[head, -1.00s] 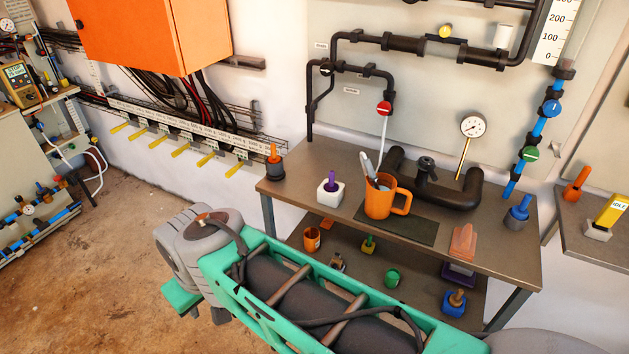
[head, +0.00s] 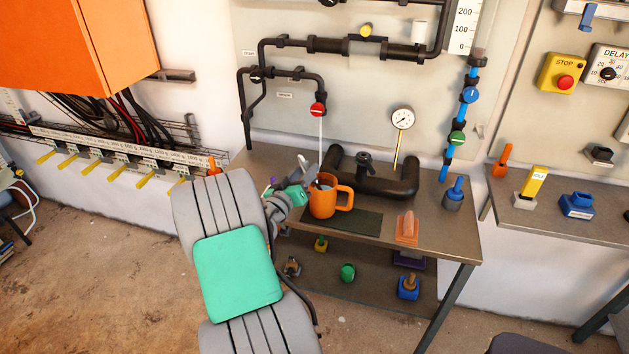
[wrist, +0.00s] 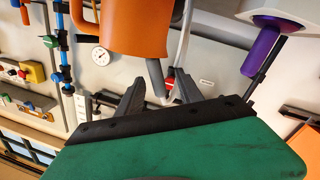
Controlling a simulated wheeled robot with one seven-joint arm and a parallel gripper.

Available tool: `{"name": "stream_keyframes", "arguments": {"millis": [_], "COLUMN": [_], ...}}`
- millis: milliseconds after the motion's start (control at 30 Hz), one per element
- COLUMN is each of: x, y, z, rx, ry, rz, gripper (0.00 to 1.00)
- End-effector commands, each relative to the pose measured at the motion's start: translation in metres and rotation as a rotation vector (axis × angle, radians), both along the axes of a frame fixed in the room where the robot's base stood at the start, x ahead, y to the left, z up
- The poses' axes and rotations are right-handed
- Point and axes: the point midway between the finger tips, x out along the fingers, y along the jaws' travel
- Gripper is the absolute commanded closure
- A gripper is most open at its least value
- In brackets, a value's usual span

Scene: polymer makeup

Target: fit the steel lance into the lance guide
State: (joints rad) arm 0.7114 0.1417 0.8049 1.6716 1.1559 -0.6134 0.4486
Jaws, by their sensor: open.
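An orange mug (head: 323,203) stands on the dark mat on the bench, with grey tools in it. A grey rod (wrist: 156,76) sticks out past the mug's rim in the wrist view; it may be the steel lance, but I cannot tell for certain. My gripper (wrist: 158,92) is open, its dark fingers on either side of the rod's end in the picture; I see no contact. In the head view my gripper (head: 306,170) is just left of the mug's top. I cannot pick out the lance guide with certainty.
A purple-handled piece in a white block (wrist: 272,30) is beside the mug. Black pipework (head: 375,182), a gauge (head: 402,118) and a red valve (head: 318,110) with a pale tube stand behind. An orange block (head: 407,228) and a blue piece (head: 453,195) are to the right.

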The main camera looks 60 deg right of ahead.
Motion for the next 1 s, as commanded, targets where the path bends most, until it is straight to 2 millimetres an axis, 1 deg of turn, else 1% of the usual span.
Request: {"name": "stream_keyframes", "arguments": {"millis": [100, 200, 300, 533, 1000], "x": [-0.004, -0.006, -0.005, -0.004, -0.003], "y": [-0.019, -0.038, -0.049, -0.051, -0.051], "z": [0.004, 0.003, 0.002, 0.0, 0.0], "rx": [0.001, 0.002, 0.002, 0.002, 0.002], "ry": [0.001, 0.001, 0.001, 0.0, 0.0], "rz": [-0.004, -0.003, -0.002, 0.001, 0.001], "gripper": [0.57, 0.57, 0.57, 0.57, 0.95]}}
